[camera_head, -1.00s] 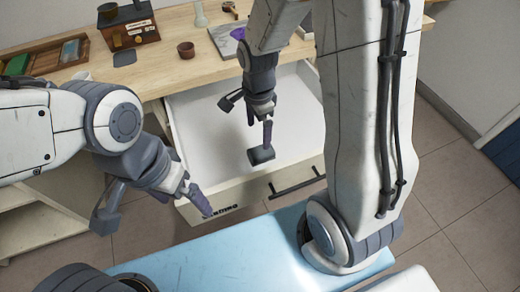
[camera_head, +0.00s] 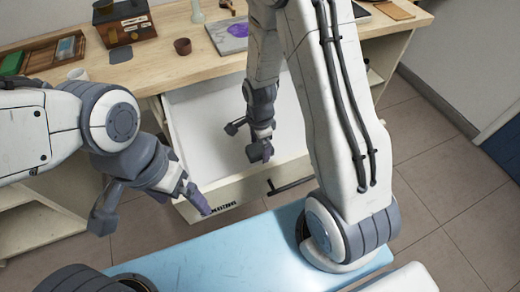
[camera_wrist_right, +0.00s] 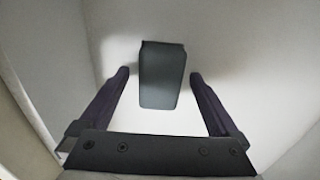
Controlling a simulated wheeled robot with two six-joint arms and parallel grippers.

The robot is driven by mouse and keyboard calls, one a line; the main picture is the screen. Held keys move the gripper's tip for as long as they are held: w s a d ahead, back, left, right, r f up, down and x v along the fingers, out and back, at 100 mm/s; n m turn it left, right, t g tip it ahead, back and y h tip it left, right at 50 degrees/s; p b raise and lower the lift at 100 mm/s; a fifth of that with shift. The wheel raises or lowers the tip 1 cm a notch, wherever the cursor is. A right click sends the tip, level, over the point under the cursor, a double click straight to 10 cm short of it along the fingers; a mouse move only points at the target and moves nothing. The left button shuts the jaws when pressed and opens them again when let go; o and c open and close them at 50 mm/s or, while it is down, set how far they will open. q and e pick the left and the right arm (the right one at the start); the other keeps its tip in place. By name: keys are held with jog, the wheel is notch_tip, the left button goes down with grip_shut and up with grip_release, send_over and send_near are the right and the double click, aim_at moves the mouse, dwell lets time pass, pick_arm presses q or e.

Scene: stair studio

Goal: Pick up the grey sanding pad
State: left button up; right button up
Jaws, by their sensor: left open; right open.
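The grey sanding pad (camera_wrist_right: 161,75), a dark grey block, sits in the white open drawer (camera_head: 195,110). In the right wrist view it appears between my right gripper's fingertips (camera_wrist_right: 160,76), with a visible gap on each side. In the head view my right gripper (camera_head: 248,140) reaches down into the drawer, open and empty, and I cannot clearly separate the pad from its fingers there. My left gripper (camera_head: 153,218) is open and empty, outside the drawer at its front left.
The drawer walls (camera_wrist_right: 65,65) rise around the right gripper. The wooden worktop (camera_head: 165,70) above holds a brown cup (camera_head: 183,47), a dark box (camera_head: 125,25) and a tray (camera_head: 45,55). A dark handle (camera_head: 290,186) is on the drawer front.

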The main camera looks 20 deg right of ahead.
aim_at(260, 147)
jog(key=shift+c, duration=0.3)
grip_shut()
notch_tip(260, 147, up, 10)
jog(key=shift+r+p, duration=0.1)
jog(key=shift+p, duration=0.5)
